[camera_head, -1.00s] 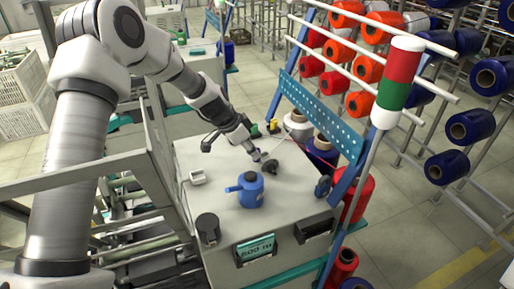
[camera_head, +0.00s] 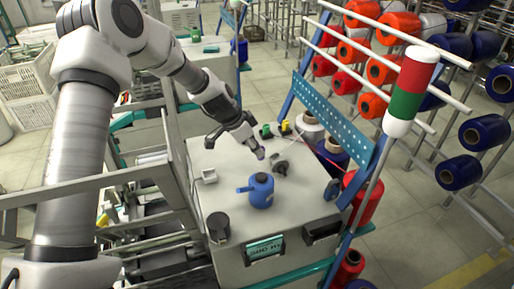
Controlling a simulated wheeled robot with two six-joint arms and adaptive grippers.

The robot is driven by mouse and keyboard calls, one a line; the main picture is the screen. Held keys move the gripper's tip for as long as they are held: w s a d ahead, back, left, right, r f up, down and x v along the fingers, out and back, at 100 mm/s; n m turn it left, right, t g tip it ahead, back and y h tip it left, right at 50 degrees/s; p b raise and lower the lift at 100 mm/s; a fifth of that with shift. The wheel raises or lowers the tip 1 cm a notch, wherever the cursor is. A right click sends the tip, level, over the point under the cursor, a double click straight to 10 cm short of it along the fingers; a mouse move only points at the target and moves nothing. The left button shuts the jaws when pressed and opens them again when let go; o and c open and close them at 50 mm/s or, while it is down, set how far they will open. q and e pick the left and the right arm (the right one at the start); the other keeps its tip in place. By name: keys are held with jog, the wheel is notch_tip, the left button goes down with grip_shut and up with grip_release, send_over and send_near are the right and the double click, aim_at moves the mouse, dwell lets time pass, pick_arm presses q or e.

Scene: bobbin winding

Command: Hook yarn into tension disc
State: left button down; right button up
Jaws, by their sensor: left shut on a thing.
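My left gripper (camera_head: 259,152) reaches down from the upper left over the grey machine top. It is shut, its tips a little up and left of a small dark round part that looks like the tension disc (camera_head: 281,167). A thin pale line that looks like yarn (camera_head: 296,139) runs from near the white cone toward the gripper and disc. The yarn is too fine to see whether it touches the disc. What lies between the fingertips is too small to make out, but yarn is likely. My right gripper is not in view.
A blue canister (camera_head: 261,191) stands just in front of the disc. A black knob (camera_head: 218,226) and a small white holder (camera_head: 209,176) are on the machine top (camera_head: 235,213). A blue perforated rail (camera_head: 335,112) and a red-green-white signal post (camera_head: 410,90) bound the right side.

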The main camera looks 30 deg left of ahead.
pick_arm(q)
jog(key=shift+s+a+r+p, duration=0.15)
jog(key=shift+r+p, duration=0.35)
jog(key=shift+r, duration=0.25)
jog(key=shift+s+a+r+p, duration=0.1)
jog(key=shift+r+p, duration=0.4)
jog(key=shift+r, duration=0.25)
jog(key=shift+d, duration=0.1)
